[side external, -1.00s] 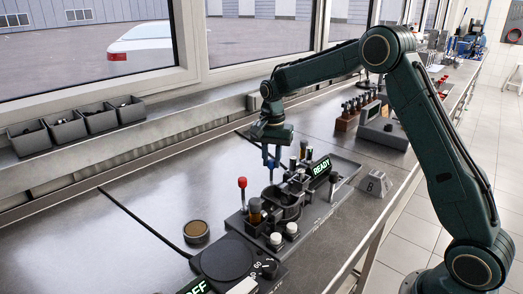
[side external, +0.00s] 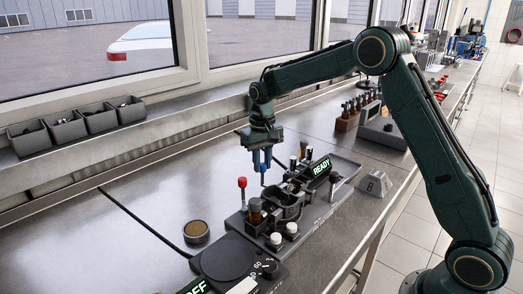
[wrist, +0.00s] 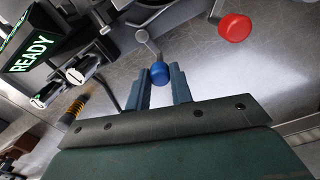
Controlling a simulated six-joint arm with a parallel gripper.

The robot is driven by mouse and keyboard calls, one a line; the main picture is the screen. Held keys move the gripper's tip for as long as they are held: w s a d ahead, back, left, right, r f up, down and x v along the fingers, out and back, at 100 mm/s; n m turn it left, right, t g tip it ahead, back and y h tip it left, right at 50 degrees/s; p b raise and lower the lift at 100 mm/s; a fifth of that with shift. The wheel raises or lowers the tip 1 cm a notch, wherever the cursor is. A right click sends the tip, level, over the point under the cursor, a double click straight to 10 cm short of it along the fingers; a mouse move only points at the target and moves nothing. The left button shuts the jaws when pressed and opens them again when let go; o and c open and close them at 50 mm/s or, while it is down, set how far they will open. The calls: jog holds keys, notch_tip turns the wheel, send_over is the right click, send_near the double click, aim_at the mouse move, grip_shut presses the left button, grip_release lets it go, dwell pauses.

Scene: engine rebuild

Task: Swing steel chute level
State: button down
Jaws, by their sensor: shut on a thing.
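My gripper (side external: 262,164) points down at the back edge of the dark fixture, with its blue fingers close together. In the wrist view, my gripper (wrist: 160,88) is shut on a round blue knob (wrist: 159,73) at the end of a thin rod. The rod runs from the knob toward grey metal parts at the top of the view. The steel chute cannot be picked out clearly; a pale metal piece (wrist: 141,12) near the rod may be part of it. In the side view the knob is largely hidden by the fingers.
A red knob (side external: 242,182) on a lever stands left of my gripper; it also shows in the wrist view (wrist: 235,27). A lit READY display (side external: 321,167) is close on the right. A round brown-topped container (side external: 196,231) sits on open bench at the left.

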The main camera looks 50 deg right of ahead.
jog(key=n, duration=0.2)
jog(key=a+n, duration=0.1)
jog(key=n, duration=0.2)
jog(key=shift+s+a+n, duration=0.4)
jog(key=c, duration=1.2)
grip_release()
jog(key=shift+c, duration=0.2)
jog(key=shift+r, duration=0.1)
notch_tip(320, 180, up, 14)
jog(key=shift+s, duration=0.15)
